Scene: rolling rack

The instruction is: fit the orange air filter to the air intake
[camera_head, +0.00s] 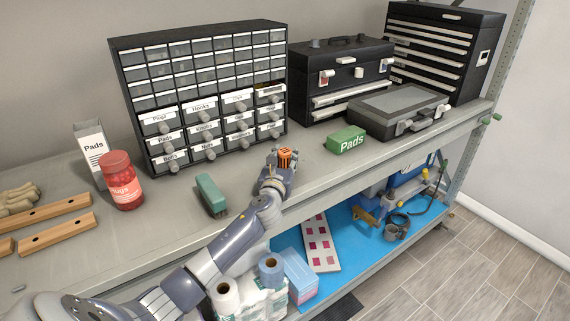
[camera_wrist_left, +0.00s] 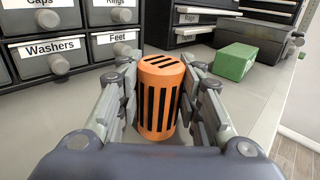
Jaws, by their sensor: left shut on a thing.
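The orange air filter (camera_head: 286,156) is a small cylinder with dark slots. My left gripper (camera_head: 279,163) is shut on it, above the front part of the upper shelf. In the left wrist view the filter (camera_wrist_left: 160,98) stands upright between the two fingers, its slotted top toward the camera. A blue machine (camera_head: 408,187) with a hose sits at the right of the lower shelf, partly hidden by the upper shelf. I cannot make out an air intake on it. My right gripper is not in view.
A drawer cabinet (camera_head: 205,98) stands behind the gripper. A green brush (camera_head: 211,194) and red jar (camera_head: 120,180) are left. Paper rolls (camera_head: 271,268) are below.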

